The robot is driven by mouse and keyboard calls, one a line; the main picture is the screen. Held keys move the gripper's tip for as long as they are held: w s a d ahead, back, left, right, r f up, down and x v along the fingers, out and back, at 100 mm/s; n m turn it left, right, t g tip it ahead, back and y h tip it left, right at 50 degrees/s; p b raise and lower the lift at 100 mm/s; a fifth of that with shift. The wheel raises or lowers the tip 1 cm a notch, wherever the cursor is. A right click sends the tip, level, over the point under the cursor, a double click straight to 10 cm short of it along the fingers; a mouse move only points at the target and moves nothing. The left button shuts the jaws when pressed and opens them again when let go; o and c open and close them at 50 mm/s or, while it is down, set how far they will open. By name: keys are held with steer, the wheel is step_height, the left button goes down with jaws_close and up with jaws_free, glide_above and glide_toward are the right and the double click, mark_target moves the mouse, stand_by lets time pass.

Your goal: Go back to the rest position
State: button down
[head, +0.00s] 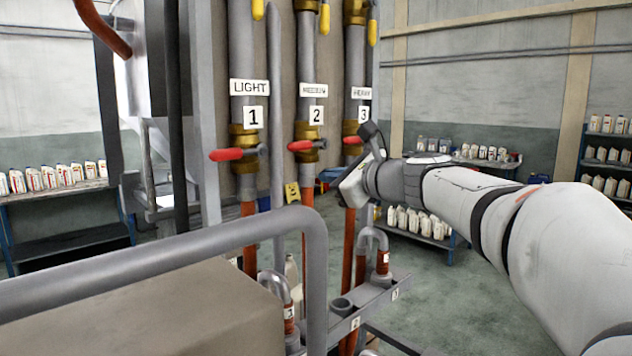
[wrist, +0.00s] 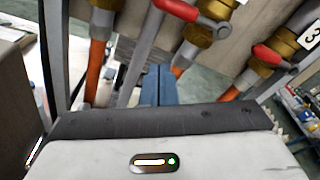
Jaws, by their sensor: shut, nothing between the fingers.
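My gripper (head: 352,188) is at the end of my arm, which reaches in from the right in the head view. It is in front of the lower part of pipe 3 and below its valve. In the wrist view its blue fingers (wrist: 159,85) are together with nothing between them. The fingertips lie in front of the pipes, and I cannot tell how far away these are. My arm partly hides pipe 3.
A grey bent rail (head: 200,240) and a brown box (head: 150,315) stand in the foreground. A numbered grey rack (head: 370,310) with short pipe ends stands below the pipes. Bottles line the left shelf (head: 70,190) and the right shelf (head: 605,155). Green floor (head: 460,290) is clear beneath my arm.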

steer(key=shift+s+d+r, duration=0.1)
steer(key=shift+s+d, duration=0.35)
steer(key=shift+s, duration=0.05)
steer(key=s+d+f+n+g+h, duration=0.3)
steer(key=s+d+f+n, duration=0.1)
steer(key=s+f+n, duration=0.3)
steer(key=s+d+f+n+g+h, duration=0.3)
steer(key=s+f+n, duration=0.4)
steer(key=s+f, duration=0.5)
steer(key=s+d+f+n+g+h, duration=0.3)
steer(key=s+d+f+n+h, duration=0.2)
steer(key=f, duration=0.9)
steer(key=s+d+n, duration=0.1)
steer(key=s+n, duration=0.2)
steer(key=s, duration=0.2)
steer(key=shift+f, duration=0.15)
